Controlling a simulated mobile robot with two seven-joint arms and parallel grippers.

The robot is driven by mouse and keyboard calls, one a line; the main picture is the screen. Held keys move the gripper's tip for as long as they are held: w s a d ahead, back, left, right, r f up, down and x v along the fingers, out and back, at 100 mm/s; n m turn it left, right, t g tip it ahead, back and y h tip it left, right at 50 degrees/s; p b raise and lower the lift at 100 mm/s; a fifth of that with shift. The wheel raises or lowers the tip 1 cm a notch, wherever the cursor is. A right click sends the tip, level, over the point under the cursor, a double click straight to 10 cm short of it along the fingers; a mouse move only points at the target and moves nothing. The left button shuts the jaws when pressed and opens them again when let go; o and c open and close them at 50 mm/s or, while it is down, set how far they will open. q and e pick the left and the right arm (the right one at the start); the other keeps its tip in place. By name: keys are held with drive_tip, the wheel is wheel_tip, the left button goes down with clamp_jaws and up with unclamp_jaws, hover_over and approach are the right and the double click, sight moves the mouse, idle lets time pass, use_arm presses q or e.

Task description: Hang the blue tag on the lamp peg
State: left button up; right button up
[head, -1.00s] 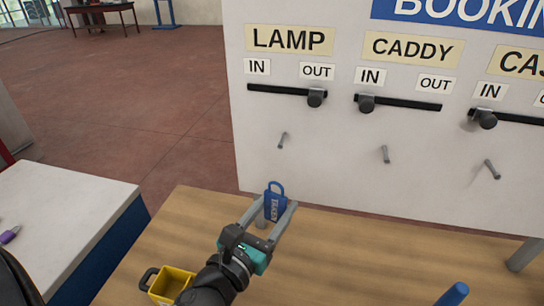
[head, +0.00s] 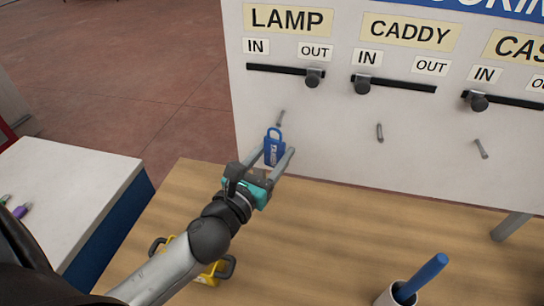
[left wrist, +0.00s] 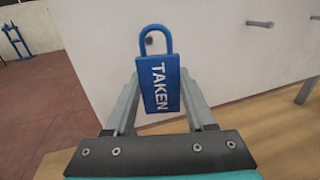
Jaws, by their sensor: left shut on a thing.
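The blue tag (head: 273,150) is held upright in my left gripper (head: 277,155), its loop at the top. In the left wrist view the blue tag (left wrist: 160,88) reads TAKEN and sits between the two fingers (left wrist: 160,95). The lamp peg (head: 280,118) sticks out of the white board below the LAMP label (head: 288,19). The tag's loop is just below and left of this peg in the head view, apart from it. In the left wrist view a peg end (left wrist: 149,41) shows within the loop's opening; whether the loop is around it I cannot tell. My right gripper is not in view.
The white board (head: 330,160) also carries a caddy peg (head: 379,132) and a third peg (head: 481,148), with sliders above. On the wooden table (head: 320,235) are a yellow container (head: 212,274), partly behind my arm, and a cup (head: 397,296) with a blue-handled item.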

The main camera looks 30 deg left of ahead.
sight(284, 128)
use_arm(q)
drive_tip(key=shift+w+a+f+b, duration=0.1)
drive_tip(key=shift+w+a+b, duration=0.1)
drive_tip(key=shift+w, duration=0.6)
drive_tip(key=shift+w+a+f+b, duration=0.1)
drive_tip(key=shift+w+a, duration=0.15)
drive_tip(key=shift+w, duration=0.6)
drive_tip(key=shift+w+a+f+b, duration=0.1)
drive_tip(key=shift+w+a, duration=0.1)
drive_tip(key=shift+w, duration=0.6)
drive_tip(key=shift+a+r, duration=0.1)
drive_tip(key=shift+w+a, duration=0.1)
